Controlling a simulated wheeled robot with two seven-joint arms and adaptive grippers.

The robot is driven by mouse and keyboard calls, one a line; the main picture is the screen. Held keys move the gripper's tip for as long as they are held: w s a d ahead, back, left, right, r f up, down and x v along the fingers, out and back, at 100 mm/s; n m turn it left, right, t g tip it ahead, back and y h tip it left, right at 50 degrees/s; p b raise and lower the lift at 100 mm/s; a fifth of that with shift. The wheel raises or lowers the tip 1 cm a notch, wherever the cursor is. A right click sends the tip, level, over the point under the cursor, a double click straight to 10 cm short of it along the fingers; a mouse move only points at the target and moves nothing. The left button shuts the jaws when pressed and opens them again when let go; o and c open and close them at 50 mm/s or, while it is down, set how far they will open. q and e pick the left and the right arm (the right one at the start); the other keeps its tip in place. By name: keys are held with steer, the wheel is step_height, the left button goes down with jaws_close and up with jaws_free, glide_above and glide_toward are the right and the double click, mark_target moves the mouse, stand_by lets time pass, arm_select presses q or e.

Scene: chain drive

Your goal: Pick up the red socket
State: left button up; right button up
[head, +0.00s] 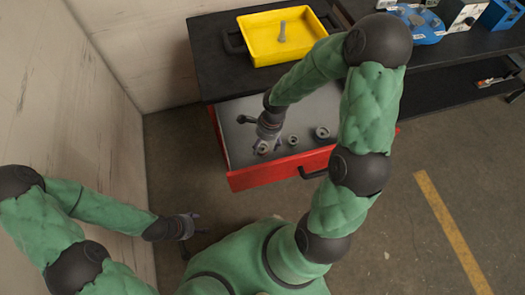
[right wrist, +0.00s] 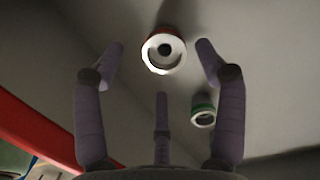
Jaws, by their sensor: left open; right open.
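The red socket (right wrist: 150,63), a pale ring with a red band and a dark hole, lies on the drawer floor in the right wrist view. My right gripper (head: 265,146) is open above the drawer. Its fingers spread around the red socket in the wrist view, apart from it. In the head view a small round part shows between these fingers, but its colour is unclear. My left gripper (head: 190,226) is open and empty, low at the left, away from the drawer.
A green-banded socket (right wrist: 204,115) lies close by. Two round parts, one in the middle (head: 293,140) and one at right (head: 322,132), lie in the red drawer (head: 250,179). A yellow tray (head: 262,56) with a grey peg stands on the black bench (head: 215,75). A wall is at left.

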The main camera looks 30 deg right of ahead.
steer(key=f, duration=0.1)
steer(key=f+b, duration=0.1)
steer(key=f, duration=0.1)
steer(key=f+b, duration=0.1)
steer(key=f, duration=0.1)
steer(key=shift+w+a, duration=0.15)
steer(key=shift+w, duration=0.15)
steer(key=c, duration=1.3)
